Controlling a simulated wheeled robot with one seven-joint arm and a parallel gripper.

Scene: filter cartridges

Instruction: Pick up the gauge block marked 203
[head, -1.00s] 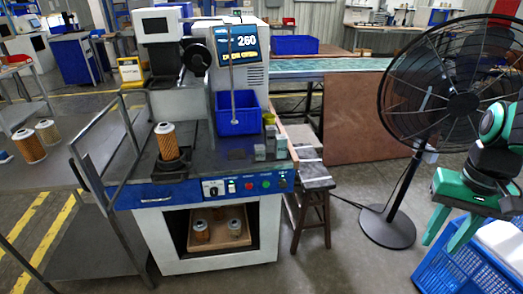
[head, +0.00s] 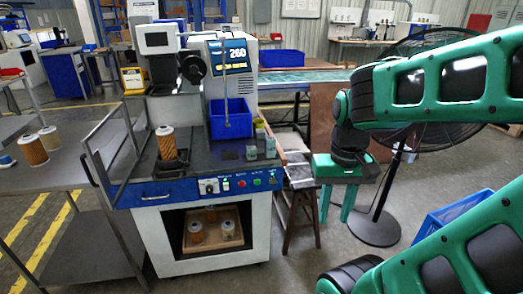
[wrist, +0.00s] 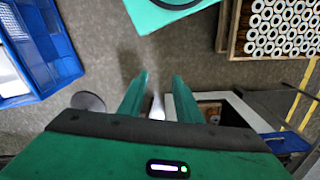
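Several small grey blocks stand together at the right end of the machine's dark worktop, among them a taller block (head: 270,148) and a shorter block (head: 251,153). Their markings are too small to read, so I cannot tell which is 203. My gripper (head: 335,214) hangs to the right of the worktop, fingers pointing down, apart from the blocks. In the wrist view my gripper (wrist: 158,76) shows two green fingers spread apart with nothing held between them. I cannot make out the blocks in the wrist view.
A blue bin (head: 230,121) stands behind the blocks on the worktop. An orange filter cartridge (head: 167,143) stands to their left. A stool (head: 298,180) is beside the machine, near my gripper. A large black fan (head: 375,228) and a blue crate (head: 447,216) are to the right.

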